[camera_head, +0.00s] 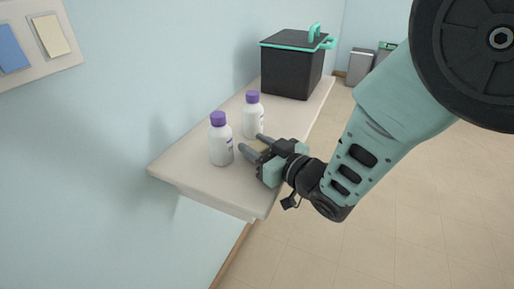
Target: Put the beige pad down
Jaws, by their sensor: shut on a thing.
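My gripper (252,143) is low over the front part of the wall shelf (185,172), close to two white bottles. It is shut on the beige pad (258,146), of which only a small part shows between the fingers. The fingers and gripper body hide the rest. I cannot tell whether the pad touches the shelf top.
A white bottle with a purple cap (220,145) stands just left of the fingers, and another (252,116) stands just behind them. A black pot with a teal-rimmed lid (292,68) stands at the shelf's far end. The shelf's near left corner is clear.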

